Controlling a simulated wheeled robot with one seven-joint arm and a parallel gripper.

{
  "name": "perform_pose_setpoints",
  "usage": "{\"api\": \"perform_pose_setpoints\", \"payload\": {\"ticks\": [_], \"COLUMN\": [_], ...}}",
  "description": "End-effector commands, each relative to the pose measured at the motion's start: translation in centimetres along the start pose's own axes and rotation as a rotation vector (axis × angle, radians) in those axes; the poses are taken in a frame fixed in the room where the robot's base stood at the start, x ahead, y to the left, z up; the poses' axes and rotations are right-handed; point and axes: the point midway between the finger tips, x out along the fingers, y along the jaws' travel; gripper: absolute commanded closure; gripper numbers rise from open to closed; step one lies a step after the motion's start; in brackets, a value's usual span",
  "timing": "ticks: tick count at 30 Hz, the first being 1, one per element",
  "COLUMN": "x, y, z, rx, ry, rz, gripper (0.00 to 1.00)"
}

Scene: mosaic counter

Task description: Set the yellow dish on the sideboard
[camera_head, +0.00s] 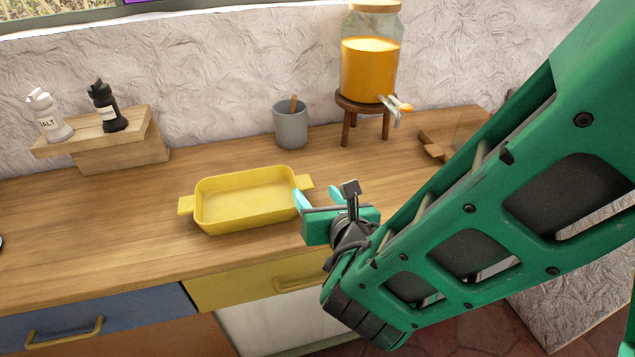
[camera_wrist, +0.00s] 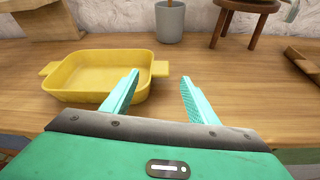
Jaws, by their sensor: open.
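The yellow dish (camera_head: 247,222) is a rectangular baking dish with a handle at each end. It sits empty and upright on the wooden counter (camera_head: 90,245). My gripper (camera_head: 318,195) is open at the dish's right end. In the wrist view the dish (camera_wrist: 75,93) lies left of centre. There the open jaws (camera_wrist: 160,88) have nothing between them, and the left finger overlaps the dish's right part in the picture. I cannot tell whether it touches the dish. No separate sideboard can be told apart from this counter.
A wooden stand (camera_head: 122,152) holds salt and pepper shakers at the back left. A grey cup (camera_head: 290,128) and a stool (camera_head: 365,103) bearing an orange drink jar (camera_head: 369,70) stand behind. A wooden object (camera_head: 433,148) lies right.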

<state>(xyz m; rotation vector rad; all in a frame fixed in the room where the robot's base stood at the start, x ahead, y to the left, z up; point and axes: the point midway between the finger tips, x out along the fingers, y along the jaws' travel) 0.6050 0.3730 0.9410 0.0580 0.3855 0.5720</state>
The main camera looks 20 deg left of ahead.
Motion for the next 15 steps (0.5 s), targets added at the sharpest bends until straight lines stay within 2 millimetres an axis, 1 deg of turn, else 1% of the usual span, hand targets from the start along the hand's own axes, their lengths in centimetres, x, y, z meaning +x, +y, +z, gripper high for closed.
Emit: {"api": "perform_pose_setpoints", "payload": {"ticks": [1, 4, 12, 14, 15], "x": [-0.4, -0.9, -1.1, -1.1, -1.0], "y": [0.1, 0.0, -0.1, -0.7, -1.6], "z": [0.0, 0.0, 0.1, 0.2, 0.5], "rx": [-0.002, -0.001, 0.002, 0.019, 0.045], "ry": [-0.001, -0.001, -0.001, 0.000, 0.001], "rz": [0.001, 0.000, -0.002, -0.016, -0.036], "gripper": [0.47, 0.47, 0.47, 0.47, 0.47]}}
